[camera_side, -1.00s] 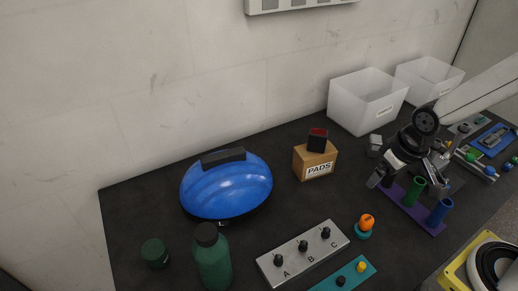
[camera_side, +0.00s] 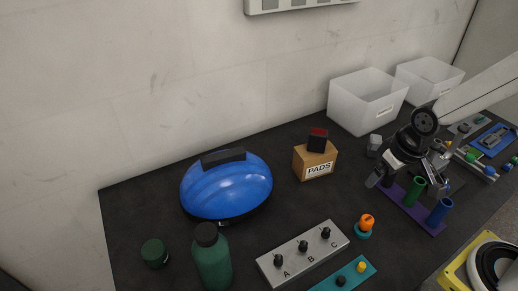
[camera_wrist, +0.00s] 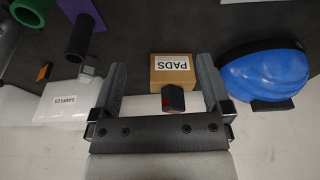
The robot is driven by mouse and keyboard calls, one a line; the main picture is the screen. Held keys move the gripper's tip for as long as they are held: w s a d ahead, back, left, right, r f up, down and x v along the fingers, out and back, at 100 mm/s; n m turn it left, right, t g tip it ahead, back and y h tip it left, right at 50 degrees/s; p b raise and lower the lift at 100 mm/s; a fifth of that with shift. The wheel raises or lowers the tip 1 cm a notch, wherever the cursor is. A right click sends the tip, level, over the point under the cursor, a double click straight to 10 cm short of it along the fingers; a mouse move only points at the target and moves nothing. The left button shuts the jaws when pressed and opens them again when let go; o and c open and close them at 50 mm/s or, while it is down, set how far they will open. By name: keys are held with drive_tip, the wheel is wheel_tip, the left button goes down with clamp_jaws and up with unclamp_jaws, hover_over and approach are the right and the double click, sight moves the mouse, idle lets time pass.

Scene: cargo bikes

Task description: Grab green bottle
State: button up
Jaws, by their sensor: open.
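The green bottle (camera_side: 212,258) with a dark cap stands upright at the front left of the dark table, in front of the blue helmet (camera_side: 226,187). It does not show in the wrist view. My gripper (camera_side: 380,182) is far to its right, above the purple rack with the coloured tubes. In the wrist view my gripper (camera_wrist: 163,82) has its two fingers spread wide with nothing held between them. The PADS box lies beyond the fingertips there.
A green round container (camera_side: 154,253) stands left of the bottle. A grey A-B-C panel (camera_side: 302,253) lies to its right. The PADS box (camera_side: 315,163) carries a dark red-topped block (camera_side: 317,140). White bins (camera_side: 366,101) stand at the back. The purple rack (camera_side: 408,209) holds green and blue tubes.

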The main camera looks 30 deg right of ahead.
drive_tip(key=w+a+n+t+y, duration=0.1)
drive_tip(key=w+a+n+t, duration=0.15)
drive_tip(key=w+a, duration=0.35)
drive_tip(key=n+t+y, duration=0.6)
drive_tip(key=n+y, duration=0.1)
drive_tip(key=y, duration=0.4)
approach(197, 232)
drive_tip(key=shift+w+a+f+m, duration=0.15)
drive_tip(key=shift+w+a+f, duration=0.15)
drive_tip(key=shift+w+a, duration=0.2)
drive_tip(key=shift+w+a+f+m, duration=0.1)
drive_tip(key=shift+w+a+f, duration=0.25)
drive_tip(key=shift+w, duration=0.15)
drive_tip(key=shift+w+a, duration=0.1)
drive_tip(key=shift+w+a+f+h, duration=0.15)
drive_tip(key=shift+w+a+h, duration=0.15)
drive_tip(key=shift+w+a, duration=0.55)
drive_tip(key=shift+x, duration=2.55)
